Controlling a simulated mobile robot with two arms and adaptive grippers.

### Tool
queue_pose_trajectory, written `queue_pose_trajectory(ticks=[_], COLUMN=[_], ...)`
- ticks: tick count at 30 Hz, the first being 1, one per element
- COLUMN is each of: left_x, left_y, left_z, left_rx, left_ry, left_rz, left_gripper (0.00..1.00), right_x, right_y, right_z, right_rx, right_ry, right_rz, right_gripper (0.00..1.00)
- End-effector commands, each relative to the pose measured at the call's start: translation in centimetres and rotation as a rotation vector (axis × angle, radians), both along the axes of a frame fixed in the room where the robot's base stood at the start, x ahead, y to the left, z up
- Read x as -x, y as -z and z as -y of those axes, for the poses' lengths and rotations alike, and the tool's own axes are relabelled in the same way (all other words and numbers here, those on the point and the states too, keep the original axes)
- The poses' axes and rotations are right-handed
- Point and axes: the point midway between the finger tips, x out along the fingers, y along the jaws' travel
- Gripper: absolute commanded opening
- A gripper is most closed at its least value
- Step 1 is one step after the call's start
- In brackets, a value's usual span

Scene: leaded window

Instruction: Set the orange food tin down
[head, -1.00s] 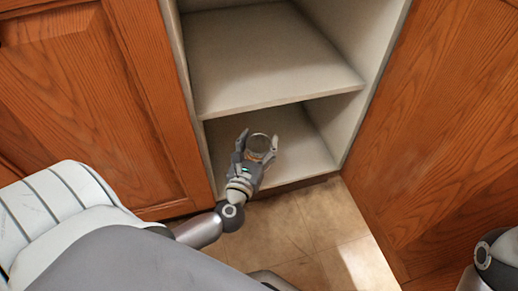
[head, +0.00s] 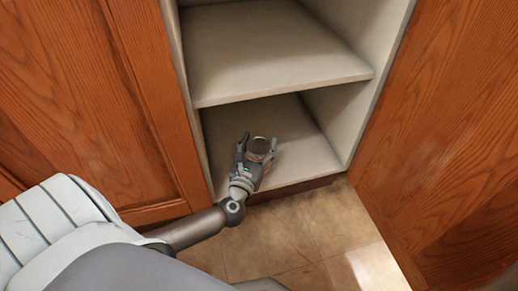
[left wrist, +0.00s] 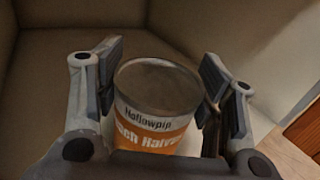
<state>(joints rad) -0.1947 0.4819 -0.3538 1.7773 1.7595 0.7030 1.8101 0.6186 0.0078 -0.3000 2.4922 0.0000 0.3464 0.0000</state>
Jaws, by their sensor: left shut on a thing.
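The orange food tin (left wrist: 158,100) has a grey metal lid and a white and orange label, and it stands upright between the fingers of my left gripper (left wrist: 160,88). In the head view the tin (head: 260,147) shows mostly its round top. My left gripper (head: 256,150) is shut on the tin inside the lower compartment of the open cabinet, above the lower shelf (head: 305,160). I cannot tell whether the tin's base touches the shelf, as the gripper hides it. My right gripper is not in view.
The upper shelf (head: 270,55) is empty and its front edge lies above and beyond my gripper. The lower shelf around the tin is clear. A wooden door (head: 460,130) stands at the right and wooden cabinet panels (head: 90,90) at the left. Tiled floor (head: 300,235) lies in front.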

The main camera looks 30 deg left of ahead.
Motion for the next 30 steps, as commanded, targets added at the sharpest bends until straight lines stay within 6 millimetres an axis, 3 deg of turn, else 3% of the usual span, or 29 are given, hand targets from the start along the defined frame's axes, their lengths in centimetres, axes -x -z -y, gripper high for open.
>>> queue_pose_trajectory(ticks=[10,11,16,30], left_x=[-0.05,-0.01,0.00,0.01], left_y=[0.17,0.33,0.22,-0.14], left_z=[-0.03,-0.01,0.00,0.22], left_rx=[0.000,0.000,0.000,0.001], left_ry=[-0.001,0.000,0.000,0.001], left_rz=[0.004,0.000,0.000,-0.001], left_gripper=[0.23,0.64,0.84,0.84], right_x=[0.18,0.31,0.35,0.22], right_y=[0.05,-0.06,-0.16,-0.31], right_z=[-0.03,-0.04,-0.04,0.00], right_rx=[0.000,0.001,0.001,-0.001], right_ry=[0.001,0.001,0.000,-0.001], right_rz=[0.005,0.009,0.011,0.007], right_gripper=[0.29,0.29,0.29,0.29])
